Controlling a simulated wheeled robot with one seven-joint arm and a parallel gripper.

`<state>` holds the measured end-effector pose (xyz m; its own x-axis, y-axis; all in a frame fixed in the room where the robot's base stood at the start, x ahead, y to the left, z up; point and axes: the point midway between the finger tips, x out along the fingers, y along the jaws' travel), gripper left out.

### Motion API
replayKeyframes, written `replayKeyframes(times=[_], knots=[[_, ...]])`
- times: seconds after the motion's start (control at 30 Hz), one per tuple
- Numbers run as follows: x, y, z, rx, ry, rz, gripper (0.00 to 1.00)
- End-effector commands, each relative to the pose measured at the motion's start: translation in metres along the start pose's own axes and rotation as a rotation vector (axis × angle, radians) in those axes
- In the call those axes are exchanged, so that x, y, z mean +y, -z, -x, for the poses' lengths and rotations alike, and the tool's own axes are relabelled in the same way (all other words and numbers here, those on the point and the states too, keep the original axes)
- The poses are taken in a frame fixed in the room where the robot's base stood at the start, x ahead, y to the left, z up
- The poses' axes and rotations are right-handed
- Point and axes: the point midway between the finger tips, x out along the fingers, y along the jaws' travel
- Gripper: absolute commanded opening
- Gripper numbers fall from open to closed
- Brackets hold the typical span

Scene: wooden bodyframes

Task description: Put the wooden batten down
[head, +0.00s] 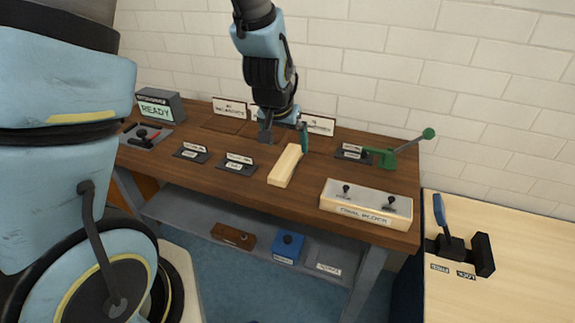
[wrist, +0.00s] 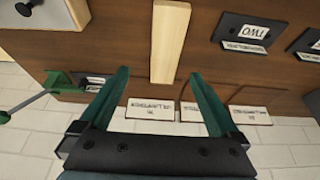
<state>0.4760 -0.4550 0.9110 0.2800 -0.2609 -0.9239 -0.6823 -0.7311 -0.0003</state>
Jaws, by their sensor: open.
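The pale wooden batten (head: 286,166) lies lengthwise on the brown workbench, appearing to rest flat on its top, near the middle. It also shows in the wrist view (wrist: 170,38), its near end between the tips of the two green fingers. My gripper (head: 285,138) is over the batten's far end, with its fingers spread wide. In the wrist view my gripper (wrist: 160,74) is open, with clear space on both sides of the batten and nothing held. The exact height of the fingertips above the bench is hard to tell.
Dark labelled plates (head: 238,164) lie left of the batten. A pale block with black knobs (head: 366,203) is at front right, and a green lever clamp (head: 386,155) at back right. Small signs (head: 229,108) stand along the back. A side table (head: 510,290) is at right.

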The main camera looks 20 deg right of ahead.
Motion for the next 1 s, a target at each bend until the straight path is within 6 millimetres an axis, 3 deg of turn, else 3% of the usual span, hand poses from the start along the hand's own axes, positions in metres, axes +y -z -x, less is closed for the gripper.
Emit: replayKeyframes(times=[0.13, 0.43, 0.8, 1.0], knots=[[-0.001, 0.000, -0.019, -0.003, 0.000, 0.000, 0.97], [-0.003, -0.001, -0.035, -0.003, 0.001, 0.001, 0.97], [-0.008, -0.004, -0.075, -0.001, 0.000, 0.001, 0.97], [-0.008, -0.004, -0.080, 0.000, 0.000, 0.001, 0.97]])
